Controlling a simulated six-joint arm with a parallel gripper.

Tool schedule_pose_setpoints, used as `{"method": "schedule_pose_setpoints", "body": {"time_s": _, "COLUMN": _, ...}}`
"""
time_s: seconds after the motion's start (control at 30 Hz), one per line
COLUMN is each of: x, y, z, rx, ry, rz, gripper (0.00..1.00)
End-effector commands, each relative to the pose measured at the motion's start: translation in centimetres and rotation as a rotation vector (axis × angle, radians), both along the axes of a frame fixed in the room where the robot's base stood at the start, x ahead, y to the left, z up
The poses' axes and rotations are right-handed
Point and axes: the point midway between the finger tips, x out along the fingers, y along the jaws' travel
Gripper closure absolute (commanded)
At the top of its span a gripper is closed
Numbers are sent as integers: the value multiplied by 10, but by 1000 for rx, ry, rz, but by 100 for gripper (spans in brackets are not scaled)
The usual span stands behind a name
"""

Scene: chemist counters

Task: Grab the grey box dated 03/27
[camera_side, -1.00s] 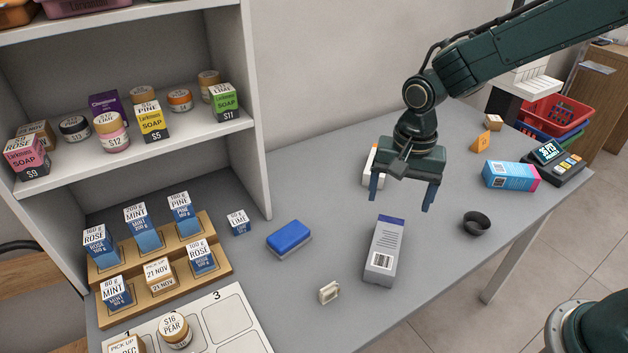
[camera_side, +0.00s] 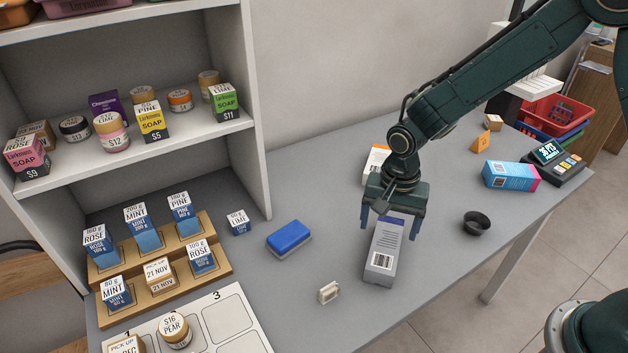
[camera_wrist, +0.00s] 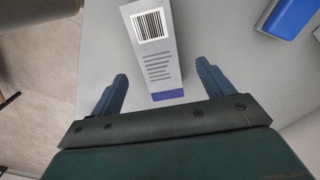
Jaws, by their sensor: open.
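A grey box (camera_side: 384,257) with a barcode and a blue-purple end band lies on the counter in the side view. In the wrist view the grey box (camera_wrist: 158,60) shows its barcode, lines of print and the purple band. No date can be read on it in either view. My gripper (camera_side: 388,233) is open above the box's far end, pointing down, with one finger on each side of the box. In the wrist view my gripper's fingers (camera_wrist: 160,82) stand apart on both sides of the purple-banded end.
A blue sponge (camera_side: 289,236) lies left of the box, and a small cream item (camera_side: 329,292) sits near it. A white-and-orange box (camera_side: 375,160) is behind my gripper. A shelf unit (camera_side: 262,190) stands at the left.

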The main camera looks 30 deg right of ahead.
Motion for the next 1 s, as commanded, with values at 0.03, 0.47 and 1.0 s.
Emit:
{"method": "schedule_pose_setpoints", "body": {"time_s": 0.03, "x": 0, "y": 0, "z": -6, "rx": -1, "ry": 2, "rz": 0, "gripper": 20}}
{"method": "schedule_pose_setpoints", "body": {"time_s": 0.47, "x": 0, "y": 0, "z": -22, "rx": 1, "ry": -1, "rz": 0, "gripper": 20}}
{"method": "schedule_pose_setpoints", "body": {"time_s": 1.0, "x": -1, "y": -4, "z": -65, "rx": 0, "ry": 1, "rz": 0, "gripper": 20}}
